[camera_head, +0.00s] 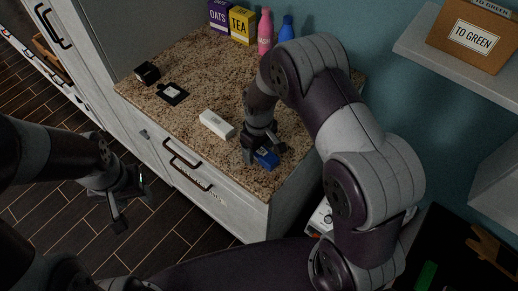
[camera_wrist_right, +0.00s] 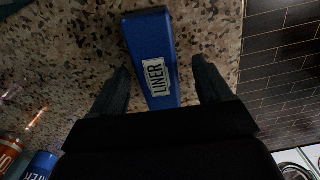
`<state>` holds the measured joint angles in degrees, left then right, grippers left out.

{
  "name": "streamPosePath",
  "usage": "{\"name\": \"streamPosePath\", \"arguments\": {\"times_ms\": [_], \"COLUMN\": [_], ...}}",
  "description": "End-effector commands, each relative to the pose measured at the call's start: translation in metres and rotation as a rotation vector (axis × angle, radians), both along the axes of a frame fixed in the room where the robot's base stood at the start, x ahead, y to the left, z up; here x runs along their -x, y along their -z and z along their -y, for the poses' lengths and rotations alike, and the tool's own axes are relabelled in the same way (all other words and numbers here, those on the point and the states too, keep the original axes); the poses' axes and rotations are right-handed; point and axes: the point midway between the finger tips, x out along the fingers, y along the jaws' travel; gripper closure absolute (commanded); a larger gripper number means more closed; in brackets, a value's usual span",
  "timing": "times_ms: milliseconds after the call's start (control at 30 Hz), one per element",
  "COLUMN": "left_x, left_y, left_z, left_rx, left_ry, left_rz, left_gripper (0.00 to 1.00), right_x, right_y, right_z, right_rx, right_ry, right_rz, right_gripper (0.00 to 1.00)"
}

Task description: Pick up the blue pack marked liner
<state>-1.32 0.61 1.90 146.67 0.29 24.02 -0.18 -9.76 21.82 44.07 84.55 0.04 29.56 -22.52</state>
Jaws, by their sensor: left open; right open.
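The blue pack marked LINER (camera_wrist_right: 152,60) lies on the granite counter in the right wrist view, its label readable. It also shows in the head view (camera_head: 266,158), near the counter's front right corner, partly covered by my right gripper. My right gripper (camera_head: 264,153) points down at the pack. In the right wrist view its two fingers (camera_wrist_right: 160,85) stand open, one on each side of the pack's near end, with gaps visible between. My left gripper (camera_head: 132,205) is open and empty, over the floor left of the counter.
A white box (camera_head: 217,124) lies left of the pack on the counter (camera_head: 190,60). Black items (camera_head: 172,93) lie farther left. An OATS box (camera_head: 220,15), a TEA box (camera_head: 242,25), a pink bottle (camera_head: 265,32) and a blue bottle (camera_head: 287,28) stand at the back.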

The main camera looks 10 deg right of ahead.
Motion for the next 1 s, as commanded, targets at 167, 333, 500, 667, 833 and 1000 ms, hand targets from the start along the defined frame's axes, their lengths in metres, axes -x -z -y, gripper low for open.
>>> {"name": "streamPosePath", "arguments": {"times_ms": [167,333,500,667,833,1000], "left_x": [0.000,0.000,0.000,0.000,0.000,0.000], "left_y": [-0.001,-0.001,-0.001,-0.001,0.002,0.010], "left_z": [0.000,0.000,0.000,0.000,0.000,0.000], "left_rx": [0.000,0.000,0.000,0.000,0.000,0.000], "left_ry": [0.000,0.000,0.000,0.000,0.000,0.000], "left_rz": [-0.001,-0.001,-0.001,0.000,-0.001,-0.001], "left_gripper": [0.53,0.53,0.53,0.53,0.53,0.53], "right_x": [0.000,0.000,0.000,0.000,-0.001,-0.001], "right_y": [0.007,0.007,0.007,0.007,0.000,-0.023], "right_z": [0.000,0.000,0.000,0.000,0.000,0.000], "right_rx": [-0.001,-0.001,-0.001,-0.001,0.000,-0.001], "right_ry": [0.001,0.001,0.001,0.001,0.001,0.001], "right_rz": [0.001,0.001,0.001,0.001,0.002,0.005], "right_gripper": [0.22,0.45,0.77,0.77,0.77,0.77]}}
